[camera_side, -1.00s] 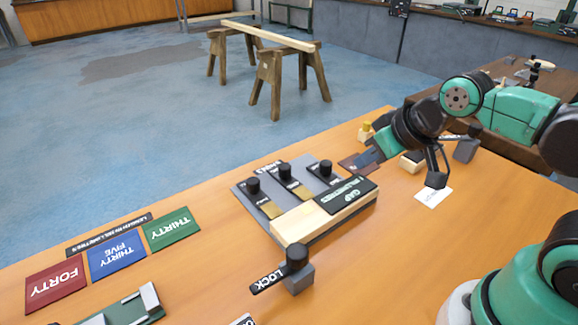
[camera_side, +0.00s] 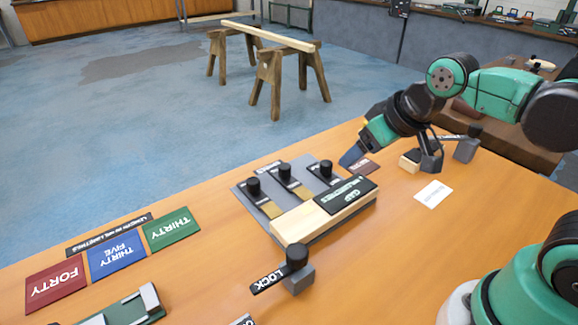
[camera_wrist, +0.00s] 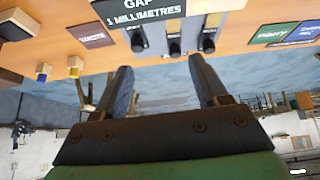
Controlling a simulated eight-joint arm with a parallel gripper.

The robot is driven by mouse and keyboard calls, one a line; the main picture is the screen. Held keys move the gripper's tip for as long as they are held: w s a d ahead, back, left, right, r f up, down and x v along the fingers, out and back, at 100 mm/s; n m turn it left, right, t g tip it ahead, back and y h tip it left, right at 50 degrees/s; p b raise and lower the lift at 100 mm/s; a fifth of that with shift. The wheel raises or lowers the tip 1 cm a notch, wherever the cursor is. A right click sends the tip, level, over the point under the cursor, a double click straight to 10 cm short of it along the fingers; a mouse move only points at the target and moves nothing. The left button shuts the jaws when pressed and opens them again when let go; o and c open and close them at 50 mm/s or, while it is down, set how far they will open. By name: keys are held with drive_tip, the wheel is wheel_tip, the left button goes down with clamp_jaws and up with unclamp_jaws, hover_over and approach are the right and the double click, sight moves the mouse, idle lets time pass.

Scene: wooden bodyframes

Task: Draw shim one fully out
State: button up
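Three shims with black knobs stand in a row on a grey plate (camera_side: 241,194): left shim (camera_side: 253,187), middle shim (camera_side: 284,173) and right shim (camera_side: 326,169). Brass strips show beside the knobs, running toward a wooden block with a dark "GAP" plate (camera_side: 345,195). The number labels are too small to read, so I cannot tell which shim is one. My gripper (camera_side: 350,158) is above the table just right of the right shim, apart from it. In the wrist view my gripper (camera_wrist: 160,65) has its two fingers wide apart with nothing between them; the knobs show beyond the tips.
A dark red "WASTE" mat (camera_wrist: 95,36) lies beside the plate. A black LOCK lever (camera_side: 296,257) on a grey base stands in front. Green (camera_side: 171,229), blue (camera_side: 117,254) and red (camera_side: 56,283) number mats lie left. A white card (camera_side: 433,194) lies right.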

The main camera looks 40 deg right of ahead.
drive_tip(key=w+d+n+g, duration=0.1)
drive_tip(key=w+d+g, duration=0.15)
drive_tip(key=w, duration=0.45)
drive_tip(key=n+g, duration=0.2)
drive_tip(key=g, duration=0.2)
hover_over(326, 163)
wheel_tip(326, 163, down, 6)
drive_tip(key=shift+s+f, duration=0.1)
drive_tip(key=shift+f, duration=0.05)
drive_tip(key=shift+d+f, duration=0.1)
drive_tip(key=shift+f, duration=3.05)
clamp_jaws()
